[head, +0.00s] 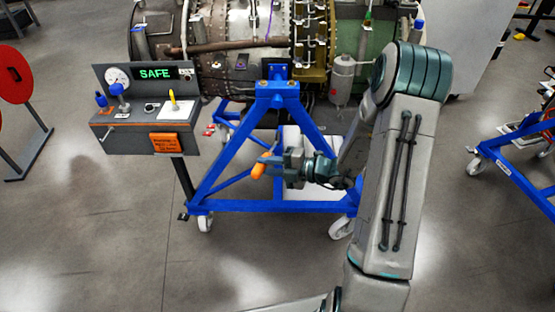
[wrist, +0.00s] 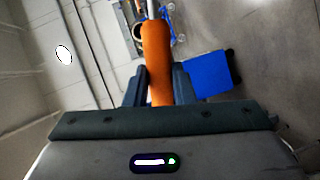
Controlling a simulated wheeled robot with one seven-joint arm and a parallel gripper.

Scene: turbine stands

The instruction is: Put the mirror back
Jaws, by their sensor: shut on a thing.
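The mirror shows as an orange handle (wrist: 157,62) with a thin metal shaft running out of the top of the wrist view. The handle stands between my gripper's dark fingers. In the head view the orange handle (head: 259,169) sticks out at the left end of my gripper (head: 270,160). My gripper is shut on the handle and holds it in front of the blue turbine stand (head: 278,90). I cannot make out the mirror's reflecting head in either view. The mirror's storage place is not clearly identifiable.
A grey control box (head: 145,110) with a green SAFE display stands left of the blue stand. The turbine (head: 235,50) rests behind at the top. Another blue wheeled frame (head: 515,150) is at the right, and a red reel (head: 12,85) at the far left. The lower-left floor is clear.

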